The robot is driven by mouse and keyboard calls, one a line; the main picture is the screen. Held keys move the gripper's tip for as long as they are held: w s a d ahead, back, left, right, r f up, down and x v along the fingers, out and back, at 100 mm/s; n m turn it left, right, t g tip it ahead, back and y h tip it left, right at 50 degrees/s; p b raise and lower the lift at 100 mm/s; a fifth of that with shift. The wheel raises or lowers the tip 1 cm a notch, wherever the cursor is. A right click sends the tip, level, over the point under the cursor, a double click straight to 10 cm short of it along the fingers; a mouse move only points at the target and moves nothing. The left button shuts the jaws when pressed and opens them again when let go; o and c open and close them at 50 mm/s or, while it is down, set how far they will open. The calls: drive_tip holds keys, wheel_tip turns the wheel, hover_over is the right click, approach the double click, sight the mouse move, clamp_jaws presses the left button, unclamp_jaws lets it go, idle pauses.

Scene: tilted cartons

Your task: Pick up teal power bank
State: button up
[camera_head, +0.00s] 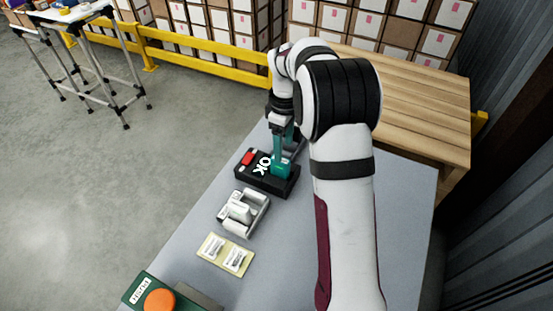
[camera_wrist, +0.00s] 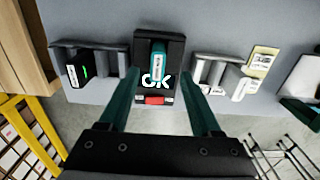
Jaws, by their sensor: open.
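The teal power bank (camera_wrist: 158,61) has a pale label and lies in a black holder (camera_wrist: 146,42) with white "OK" lettering and a red block (camera_wrist: 155,99). In the head view the holder (camera_head: 262,186) sits on the grey table, with the red block (camera_head: 247,158) at its left. My gripper (camera_wrist: 159,73) is open, its teal fingers spread on either side of the power bank in the wrist view, with nothing held. In the head view my gripper (camera_head: 281,150) points down at the holder and partly hides the bank. I cannot tell whether the fingers touch it.
A grey holder with white items (camera_head: 242,212), a beige tray (camera_head: 212,258) and a green box with an orange button (camera_head: 159,300) stand nearer on the table. A black device with a green light (camera_wrist: 77,72) sits in another grey holder. Bare table (camera_head: 400,210) shows at right.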

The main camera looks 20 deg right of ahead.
sight(281, 165)
drive_tip(key=f, duration=0.6)
drive_tip(key=w+f, duration=0.1)
drive_tip(key=f, duration=0.2)
drive_tip(key=shift+a, duration=0.2)
clamp_jaws()
